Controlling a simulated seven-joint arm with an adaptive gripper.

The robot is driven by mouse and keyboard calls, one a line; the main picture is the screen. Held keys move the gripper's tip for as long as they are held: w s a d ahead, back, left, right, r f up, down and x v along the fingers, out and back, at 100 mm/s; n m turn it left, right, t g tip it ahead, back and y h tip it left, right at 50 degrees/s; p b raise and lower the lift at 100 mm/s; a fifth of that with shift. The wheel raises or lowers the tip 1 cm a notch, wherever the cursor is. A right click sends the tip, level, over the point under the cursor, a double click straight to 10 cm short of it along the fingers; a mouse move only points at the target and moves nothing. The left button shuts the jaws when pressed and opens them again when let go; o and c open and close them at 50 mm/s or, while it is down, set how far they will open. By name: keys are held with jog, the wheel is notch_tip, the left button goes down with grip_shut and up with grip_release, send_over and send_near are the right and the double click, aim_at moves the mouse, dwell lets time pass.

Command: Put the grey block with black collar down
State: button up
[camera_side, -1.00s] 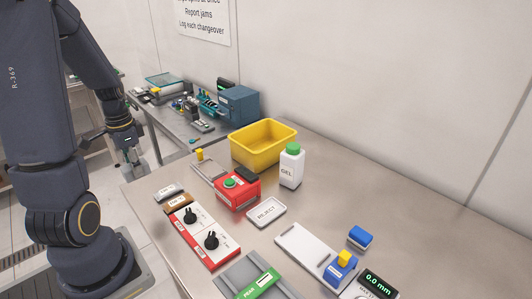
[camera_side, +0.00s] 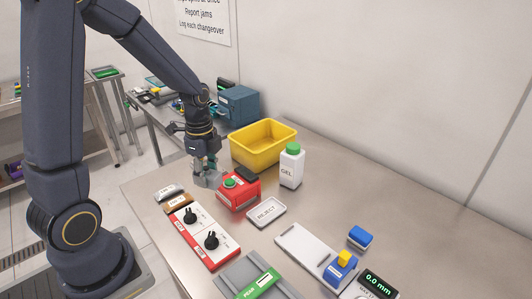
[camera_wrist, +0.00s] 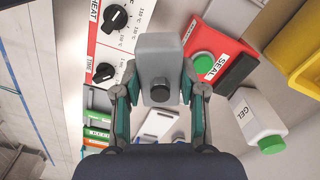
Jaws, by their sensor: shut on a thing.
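The grey block (camera_wrist: 158,52) is between the fingers of my gripper (camera_wrist: 158,88) in the wrist view, with its black collar (camera_wrist: 160,91) facing the camera. My gripper is shut on it. In the side view my gripper (camera_side: 206,163) points down at the far left part of the steel table, and the grey block (camera_side: 208,180) shows low beneath it, just left of the red seal box (camera_side: 240,195). I cannot tell whether the block touches the table.
A yellow bin (camera_side: 262,155) and a white GEL bottle (camera_side: 291,166) stand behind and right. A white REJECT tray (camera_side: 266,213) is to the right. The table behind the bottle is bare.

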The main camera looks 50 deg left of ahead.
aim_at(246, 235)
jog(key=w+d+f+m, duration=0.2)
jog(key=d+m, duration=0.3)
jog(key=d, duration=0.7)
jog(key=f, duration=0.5)
jog(key=d+f, duration=0.1)
jog(key=f, duration=0.2)
jog(key=shift+s+f, duration=0.1)
jog(key=shift+s, duration=0.1)
jog(key=shift+f, duration=0.15)
jog(key=o, duration=1.2)
